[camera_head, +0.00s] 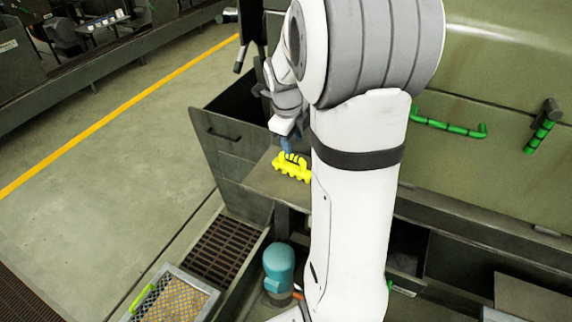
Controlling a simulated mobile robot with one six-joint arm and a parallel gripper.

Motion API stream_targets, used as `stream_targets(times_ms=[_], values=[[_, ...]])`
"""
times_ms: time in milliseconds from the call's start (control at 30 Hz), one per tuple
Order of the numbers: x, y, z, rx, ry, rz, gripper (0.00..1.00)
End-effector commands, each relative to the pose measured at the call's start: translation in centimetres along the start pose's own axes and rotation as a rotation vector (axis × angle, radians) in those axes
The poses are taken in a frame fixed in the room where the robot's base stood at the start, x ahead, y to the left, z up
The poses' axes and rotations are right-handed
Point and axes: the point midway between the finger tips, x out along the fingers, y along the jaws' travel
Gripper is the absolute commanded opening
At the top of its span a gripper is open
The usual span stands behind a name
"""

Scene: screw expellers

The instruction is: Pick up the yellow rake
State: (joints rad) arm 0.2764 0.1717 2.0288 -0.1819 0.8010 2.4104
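The yellow rake (291,168) rests on a flat brown-grey ledge (264,182) in the head view, left of my large white arm link. It is small and bright yellow, with a raised handle-like part on top and several short lobes along its front. Its right end is close to or behind my arm's edge. My gripper (287,147) points down directly over the rake, with its bluish tips at or just above the raised part. I cannot tell whether the tips touch it, or whether they are open or shut.
A dark open bin (236,113) stands behind and left of the ledge. Green handles (448,126) sit on the machine wall at right. Below are a teal motor (279,264), a floor grate (217,250) and a mesh tray (172,300) with a green handle. Floor at left is clear.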

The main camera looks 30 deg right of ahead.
Motion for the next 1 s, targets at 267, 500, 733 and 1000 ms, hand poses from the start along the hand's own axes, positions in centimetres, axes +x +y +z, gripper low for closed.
stream_targets(times_ms=[267,500,733,1000], values=[[3.0,0.3,-0.2,0.007,0.004,0.004,0.39],[6.4,0.8,-0.4,0.007,0.003,0.004,0.39],[7.5,0.8,-0.3,0.007,0.001,0.001,0.39],[7.5,0.8,-0.4,0.007,0.001,0.001,0.28]])
